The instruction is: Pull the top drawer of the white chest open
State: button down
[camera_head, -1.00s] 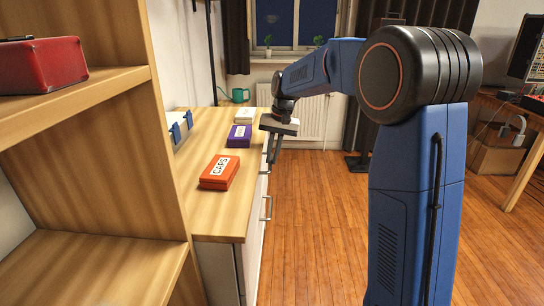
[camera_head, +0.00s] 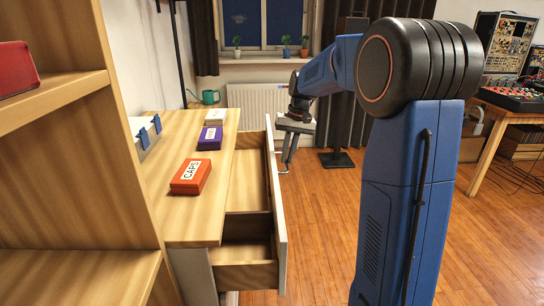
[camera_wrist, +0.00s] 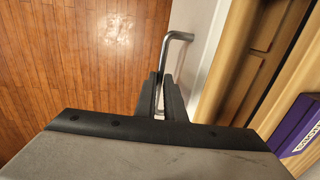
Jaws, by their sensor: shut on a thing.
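The white chest (camera_head: 190,272) has a wooden top and stands left of my arm. Its top drawer (camera_head: 279,225) is pulled well out to the right, and the wooden inside with a cross divider shows in the head view. My gripper (camera_head: 286,165) is at the outer face of the drawer front, towards its far part. In the wrist view my gripper (camera_wrist: 163,85) has its two fingers closed around the metal bar handle (camera_wrist: 177,37) of the drawer. Part of the bar is hidden between the fingers.
An orange box (camera_head: 190,177) marked CAPS, a purple box (camera_head: 210,138) and a white box (camera_head: 216,117) lie on the chest top. A wooden shelf (camera_head: 75,95) stands at the near left. The wooden floor (camera_head: 325,215) right of the drawer is clear.

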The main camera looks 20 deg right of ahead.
jog(key=s+d, duration=0.4)
jog(key=d, duration=0.9)
jog(key=shift+s, duration=0.15)
jog(key=shift+d, duration=0.1)
jog(key=c, duration=2.1)
grip_release()
jog(key=shift+r, duration=0.1)
jog(key=d+r, duration=0.1)
jog(key=r, duration=0.4)
jog(key=d+r, duration=0.1)
jog(key=r, duration=0.5)
jog(key=s+d+r, duration=0.1)
jog(key=r, duration=0.5)
